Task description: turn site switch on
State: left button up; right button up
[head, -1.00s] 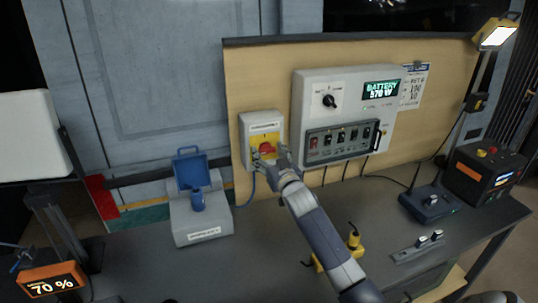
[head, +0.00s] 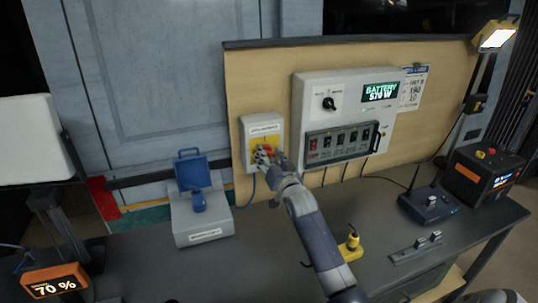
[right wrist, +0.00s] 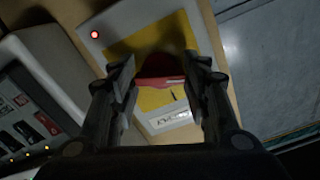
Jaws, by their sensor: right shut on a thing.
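The site switch is a pale box (head: 249,128) with a yellow plate (head: 274,141) and a red rotary handle (head: 266,152), mounted on the wooden board. My right gripper (head: 264,158) is at the switch, its fingers shut on the red handle and partly hiding it in the head view. In the right wrist view, the red handle (right wrist: 162,82) sits between the two fingers (right wrist: 160,88), over the yellow plate (right wrist: 150,101). A small red light (right wrist: 95,34) glows on a corner of the box. My left gripper is not in view.
A grey panel (head: 345,87) with a row of switches and a "BATTERY 570 W" display is right of the switch box. A grey box with a blue lid (head: 193,172) stands to the left. A yellow tool (head: 350,248) lies on the grey bench (head: 260,262) beside my arm.

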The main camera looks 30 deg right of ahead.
jog(key=m+p, duration=0.3)
jog(key=m, duration=1)
jog(key=shift+a+r+m+p, duration=0.1)
jog(key=shift+m+p, duration=0.2)
jog(key=shift+p, duration=0.05)
dwell(0.3)
jog(key=o, duration=1.1)
jog(key=shift+c, duration=0.2)
jog(key=v, duration=1.2)
